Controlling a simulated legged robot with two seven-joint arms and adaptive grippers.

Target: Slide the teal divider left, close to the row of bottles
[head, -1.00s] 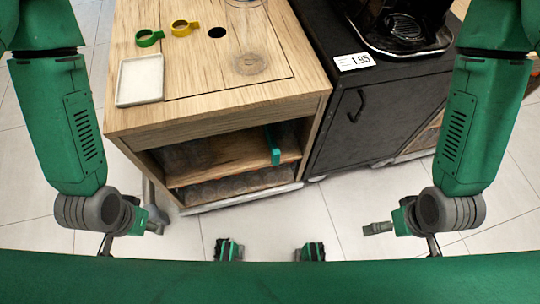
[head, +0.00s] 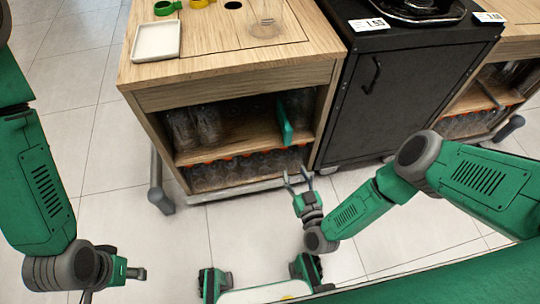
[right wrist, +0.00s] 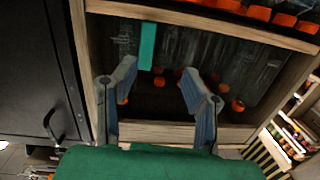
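The teal divider (head: 284,121) stands upright on the upper shelf of the wooden cabinet, toward its right side. Clear bottles (head: 194,127) stand on the left of that shelf, with bare shelf between them and the divider. More clear bottles (head: 300,104) stand right of the divider. My right gripper (head: 297,174) is open and empty, in front of and below the shelf opening, apart from the divider. In the right wrist view, which looks upside down, the divider (right wrist: 147,46) shows beyond the open fingers (right wrist: 158,78). My left gripper (head: 136,273) is low at the left, away from the cabinet.
The wooden cabinet (head: 235,84) has a lower shelf with several orange-capped bottles (head: 250,167). A white tray (head: 156,41) and a clear container (head: 266,20) are on top. A black cabinet (head: 400,85) stands to the right. The floor in front is clear.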

